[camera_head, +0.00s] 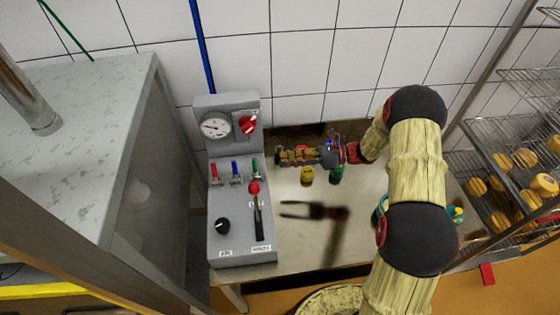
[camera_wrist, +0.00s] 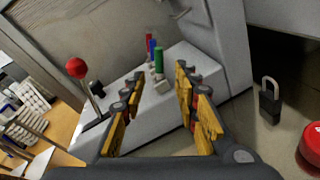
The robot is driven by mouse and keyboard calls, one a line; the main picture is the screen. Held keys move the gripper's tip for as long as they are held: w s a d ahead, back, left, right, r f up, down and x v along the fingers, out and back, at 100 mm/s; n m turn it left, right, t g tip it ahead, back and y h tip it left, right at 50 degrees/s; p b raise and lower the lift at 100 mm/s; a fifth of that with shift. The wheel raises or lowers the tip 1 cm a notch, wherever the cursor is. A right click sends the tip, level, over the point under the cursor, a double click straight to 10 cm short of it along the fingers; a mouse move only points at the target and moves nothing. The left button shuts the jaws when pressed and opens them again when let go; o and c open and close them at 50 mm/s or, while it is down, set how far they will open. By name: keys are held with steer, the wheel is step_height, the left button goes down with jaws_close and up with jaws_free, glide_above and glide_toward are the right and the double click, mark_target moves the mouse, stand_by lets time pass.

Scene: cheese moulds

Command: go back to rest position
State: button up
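My gripper (camera_head: 284,156) hangs over the metal table (camera_head: 290,235), its fingers pointing left towards the grey control panel (camera_head: 240,248). In the wrist view my gripper (camera_wrist: 158,90) has its two yellow-padded fingers spread apart, with nothing between them. The panel's red-knobbed lever (camera_wrist: 76,68) and the green lever (camera_wrist: 158,62) show beyond the fingers and look apart from them.
A yellow item (camera_head: 307,177) and a green item (camera_head: 336,175) sit on the table below my arm. A black padlock (camera_wrist: 270,103) and a red object (camera_wrist: 311,142) show at the wrist view's right. A wire rack with cheeses (camera_head: 502,222) stands right; a grey cabinet (camera_head: 90,90) stands left.

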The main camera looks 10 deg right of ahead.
stand_by(0.6)
steer(key=s+f+n+g+h, duration=0.2)
steer(key=s+f+n+g, duration=0.1)
steer(key=s+f+n, duration=0.3)
steer(key=s+d+r+n+g+h, duration=0.25)
steer(key=s+n+h, duration=0.2)
steer(key=s, duration=0.45)
steer(key=s+d+r+n+t+h+b, duration=0.1)
steer(key=s+r+n+t+h+b, duration=0.3)
steer(key=s+r+n, duration=0.3)
steer(key=s+d+r+n+t+h+b, duration=0.1)
steer(key=s+r+n+t+h+b, duration=0.2)
steer(key=s+r+n, duration=0.4)
step_height(320, 180, up, 8)
steer(key=shift+s+d+f+n+t+h+b, duration=0.15)
steer(key=shift+s+n+t+h+b, duration=0.2)
steer(key=shift+s+t+h, duration=0.55)
steer(key=shift+o, duration=0.3)
steer(key=shift+w+g+h, duration=0.25)
